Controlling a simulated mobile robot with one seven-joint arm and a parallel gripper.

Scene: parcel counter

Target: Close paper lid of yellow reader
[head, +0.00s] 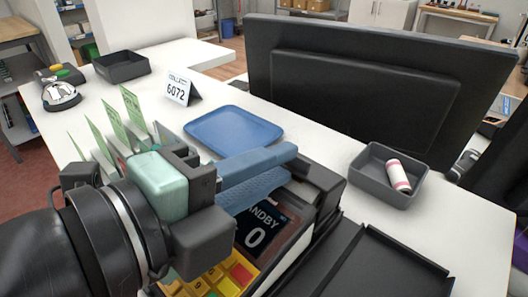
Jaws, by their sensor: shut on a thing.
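The yellow reader (217,278) lies at the lower centre, with yellow keys and a dark screen (264,231) reading STANDBY and 0, partly covered. The dark paper lid (322,178) is at its far right end, beyond the screen. My gripper (290,165) comes in from the left over the reader, its blue fingers reaching across to the lid. The fingers are shut at the lid's edge and hide that edge. I cannot tell how far open the lid stands.
A grey tray (376,194) holds a white and pink roll (398,176). A blue tray (226,126), number sign (180,88) and green cards (133,106) stand behind. A large dark monitor (365,95) blocks the back right. An empty black tray (372,270) lies right of the reader.

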